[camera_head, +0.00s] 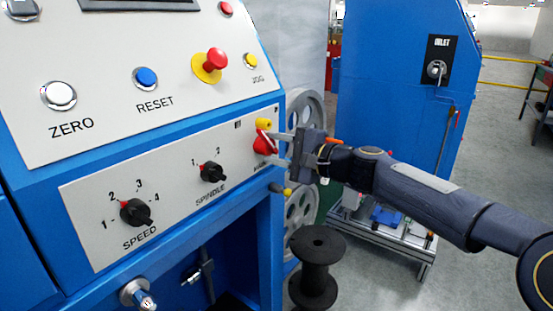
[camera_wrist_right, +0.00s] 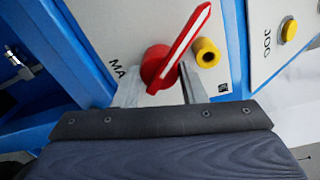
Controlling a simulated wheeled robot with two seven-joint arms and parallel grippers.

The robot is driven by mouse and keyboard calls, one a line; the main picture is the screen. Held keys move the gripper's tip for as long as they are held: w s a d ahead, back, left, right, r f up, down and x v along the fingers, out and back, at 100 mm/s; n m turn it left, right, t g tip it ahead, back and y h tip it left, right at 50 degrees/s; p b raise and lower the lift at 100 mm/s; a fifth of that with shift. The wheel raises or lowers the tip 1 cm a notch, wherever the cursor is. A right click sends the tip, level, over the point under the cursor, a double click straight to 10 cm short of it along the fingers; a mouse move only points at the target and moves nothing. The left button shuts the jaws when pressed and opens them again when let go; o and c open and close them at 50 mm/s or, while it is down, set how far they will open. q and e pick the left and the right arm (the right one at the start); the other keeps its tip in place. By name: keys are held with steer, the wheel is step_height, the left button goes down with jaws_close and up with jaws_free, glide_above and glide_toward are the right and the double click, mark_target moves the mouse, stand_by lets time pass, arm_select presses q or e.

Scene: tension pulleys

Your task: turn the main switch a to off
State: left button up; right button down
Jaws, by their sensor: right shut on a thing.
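The main switch (camera_head: 262,145) is a red rotary handle at the right end of the lower white panel on the blue machine. In the right wrist view the red handle (camera_wrist_right: 181,47) carries a white stripe and points up and to the right, towards a yellow part. My right gripper (camera_head: 273,147) reaches in from the right and is shut on this handle. Its two fingers lie on either side of the red knob, and they hide part of its label. My left gripper is not in view.
A yellow cylindrical part (camera_wrist_right: 206,53) sits close beside the switch. The SPINDLE knob (camera_head: 212,172) and SPEED knob (camera_head: 135,212) are further left on the panel. A red emergency button (camera_head: 215,60) is above. A black spool (camera_head: 316,262) stands below the gripper.

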steer(key=shift+n+b, duration=0.35)
steer(key=shift+n, duration=0.15)
steer(key=c, duration=0.9)
jaws_free()
steer(key=shift+r, duration=0.1)
